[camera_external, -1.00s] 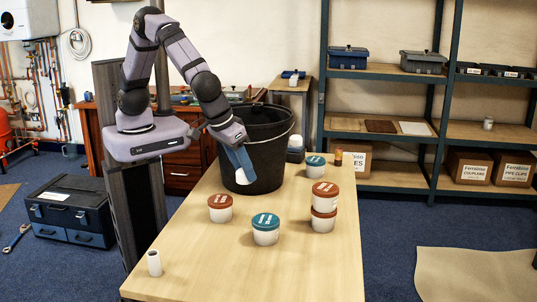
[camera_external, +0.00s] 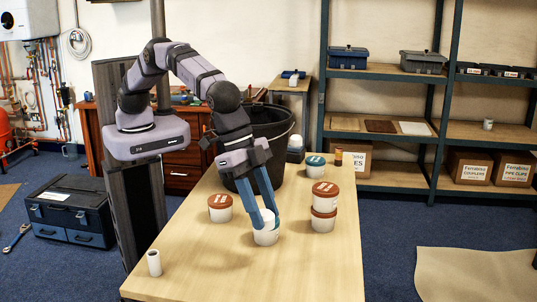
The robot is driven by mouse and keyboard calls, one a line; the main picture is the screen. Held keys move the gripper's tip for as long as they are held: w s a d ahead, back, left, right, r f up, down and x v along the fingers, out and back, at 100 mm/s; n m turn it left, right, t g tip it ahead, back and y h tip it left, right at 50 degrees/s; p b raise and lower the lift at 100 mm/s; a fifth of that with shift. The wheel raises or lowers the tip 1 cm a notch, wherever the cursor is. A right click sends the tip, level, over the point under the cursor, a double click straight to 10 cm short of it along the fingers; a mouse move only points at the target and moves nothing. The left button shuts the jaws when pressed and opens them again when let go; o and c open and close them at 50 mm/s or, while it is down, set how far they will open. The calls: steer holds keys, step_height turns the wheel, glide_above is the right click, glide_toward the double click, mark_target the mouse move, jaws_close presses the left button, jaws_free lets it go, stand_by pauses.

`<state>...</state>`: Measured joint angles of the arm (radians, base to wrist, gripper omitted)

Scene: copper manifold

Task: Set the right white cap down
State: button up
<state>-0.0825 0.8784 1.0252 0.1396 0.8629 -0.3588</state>
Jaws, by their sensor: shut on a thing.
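My gripper (camera_external: 267,219) points down at the middle of the table with its blue fingers shut on a small white cap (camera_external: 266,215). The cap sits between the fingertips, right over a white tub (camera_external: 266,238). The fingers and cap hide most of the tub's teal lid. I cannot tell whether the cap touches the lid.
A red-lidded tub (camera_external: 220,208) stands to the left and two stacked red-lidded tubs (camera_external: 324,206) to the right. A teal-lidded tub (camera_external: 315,168) and a black bucket (camera_external: 272,135) stand behind. A white cylinder (camera_external: 154,263) stands front left. The front of the wooden table (camera_external: 300,275) is clear.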

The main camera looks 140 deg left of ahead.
steer(key=shift+w+d+r+m+h, duration=0.1)
steer(key=shift+w+d+m+h, duration=0.15)
steer(key=shift+w+d+m, duration=0.35)
steer(key=shift+w+d+m+h, duration=0.3)
steer(key=shift+w+d+m, duration=0.1)
steer(key=shift+w+m, duration=0.4)
steer(key=shift+w+d+r+m+h, duration=0.1)
steer(key=shift+w+d+m+h, duration=0.15)
steer(key=shift+w+d+m, duration=0.35)
steer(key=shift+w+a+f, duration=0.1)
steer(key=shift+f, duration=0.05)
steer(key=shift+f+p, duration=0.85)
steer(key=shift+f, duration=4.05)
steer(key=shift+f, duration=0.1)
steer(key=shift+f, duration=0.15)
steer(key=o, duration=1.1)
